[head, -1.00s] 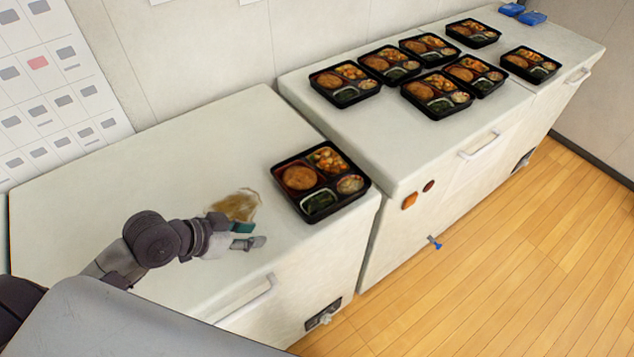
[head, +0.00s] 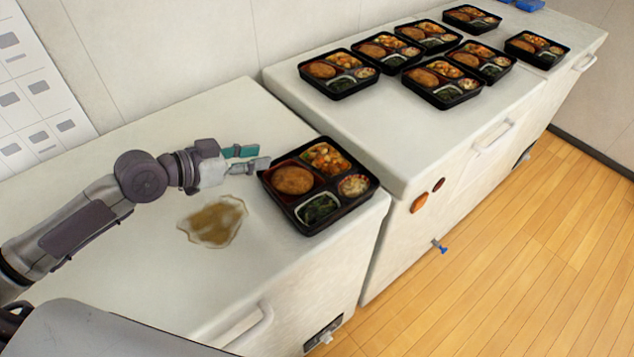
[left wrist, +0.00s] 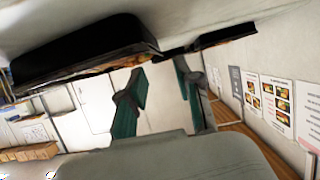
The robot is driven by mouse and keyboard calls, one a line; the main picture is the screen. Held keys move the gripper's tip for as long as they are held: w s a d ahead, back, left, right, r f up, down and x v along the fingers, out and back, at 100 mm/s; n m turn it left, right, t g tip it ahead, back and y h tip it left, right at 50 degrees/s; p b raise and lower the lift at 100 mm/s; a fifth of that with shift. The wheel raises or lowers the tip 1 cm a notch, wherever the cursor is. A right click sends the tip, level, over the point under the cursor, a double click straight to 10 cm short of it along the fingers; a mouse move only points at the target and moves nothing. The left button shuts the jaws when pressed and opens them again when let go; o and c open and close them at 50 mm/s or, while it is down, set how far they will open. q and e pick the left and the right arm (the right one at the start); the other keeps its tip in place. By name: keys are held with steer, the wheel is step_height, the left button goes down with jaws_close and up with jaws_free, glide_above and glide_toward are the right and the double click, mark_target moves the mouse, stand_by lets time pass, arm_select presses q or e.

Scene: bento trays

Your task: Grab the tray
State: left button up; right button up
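The nearest black bento tray (head: 346,212) sits alone on the near white counter, with a brown patty, vegetables, greens and a small side in its compartments. My left gripper (head: 256,157) is at the tray's upper left edge in the head view, with fingers pointing at it; I cannot tell whether they touch. In the left wrist view, the gripper's two green-padded fingers (left wrist: 155,88) stand apart with nothing between them. A black tray (left wrist: 80,48) shows tilted at the upper left there. My right gripper is not in view.
Several more bento trays (head: 340,88) stand on the farther counter (head: 390,140), beyond a narrow gap. A brown spill (head: 214,221) lies on the near counter (head: 130,262), below my left arm. Blue items (head: 529,5) sit at the far end. The wall runs behind the counters.

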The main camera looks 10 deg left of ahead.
mark_target(290, 152)
arm_select(q)
steer(key=shift+x, duration=1.25)
steer(key=shift+w+d+f+p, duration=0.15)
steer(key=shift+w+d+p, duration=0.1)
steer(key=shift+w+p, duration=0.1)
steer(key=p+x, duration=0.1)
steer(key=x, duration=0.3)
steer(key=shift+d, duration=0.3)
steer(key=shift+w+d, duration=0.15)
steer(key=shift+w, duration=0.05)
steer(key=shift+f, duration=0.1)
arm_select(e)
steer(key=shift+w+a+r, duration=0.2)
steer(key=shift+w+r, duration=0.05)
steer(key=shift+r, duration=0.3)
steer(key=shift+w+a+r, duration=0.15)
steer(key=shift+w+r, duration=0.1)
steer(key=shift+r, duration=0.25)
arm_select(q)
jaws_close()
